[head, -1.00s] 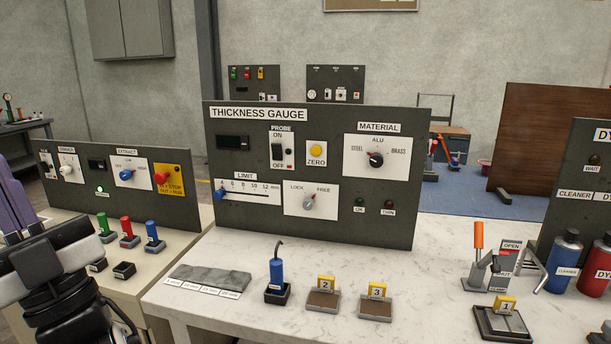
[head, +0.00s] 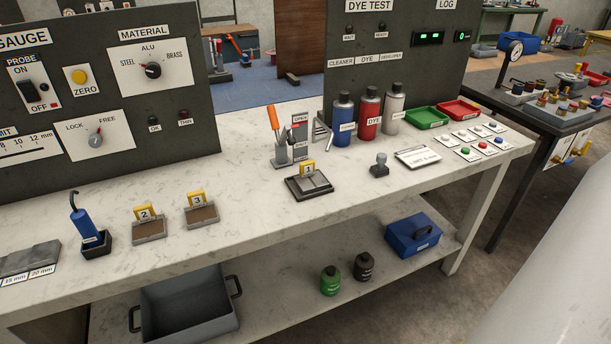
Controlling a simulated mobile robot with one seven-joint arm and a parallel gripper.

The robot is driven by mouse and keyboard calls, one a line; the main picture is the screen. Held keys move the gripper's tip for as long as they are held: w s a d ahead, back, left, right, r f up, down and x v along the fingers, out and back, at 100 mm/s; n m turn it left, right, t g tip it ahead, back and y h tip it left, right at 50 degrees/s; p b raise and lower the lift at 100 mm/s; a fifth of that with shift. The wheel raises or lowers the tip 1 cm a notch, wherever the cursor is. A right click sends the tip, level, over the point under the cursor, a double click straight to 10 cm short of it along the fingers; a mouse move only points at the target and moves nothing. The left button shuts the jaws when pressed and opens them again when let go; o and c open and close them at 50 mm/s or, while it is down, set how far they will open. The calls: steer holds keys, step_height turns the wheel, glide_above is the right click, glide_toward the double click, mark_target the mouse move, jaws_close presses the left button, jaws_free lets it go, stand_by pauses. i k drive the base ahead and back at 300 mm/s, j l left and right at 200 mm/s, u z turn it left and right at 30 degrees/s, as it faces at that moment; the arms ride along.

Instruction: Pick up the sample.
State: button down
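No object here carries a label that I can read as the sample, so I cannot tell which one it is. On the white marble-look bench (head: 255,215) stand two small grey holders with brown tops and yellow tags, number 2 (head: 149,230) and number 3 (head: 201,216). A flat dark tray (head: 293,194) with yellow tag 1 sits farther right, in front of an orange-handled toggle clamp (head: 274,118). A grey step block (head: 30,259) marked in mm is cut off at the left edge. My gripper is not in view.
A blue probe (head: 83,224) stands in a black holder. Cleaner (head: 343,122), dye (head: 368,116) and developer (head: 393,110) bottles, a stamp (head: 380,165), a green tray (head: 427,118) and a red tray (head: 459,109) fill the right. A grey bin (head: 190,315) sits on the lower shelf.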

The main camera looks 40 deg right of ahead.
mark_target(309, 181)
steer(key=i+z, duration=0.35)
steer(key=i+j+z, duration=0.15)
steer(key=z, duration=0.25)
steer(key=i+j+z, duration=0.2)
steer(key=z, duration=0.15)
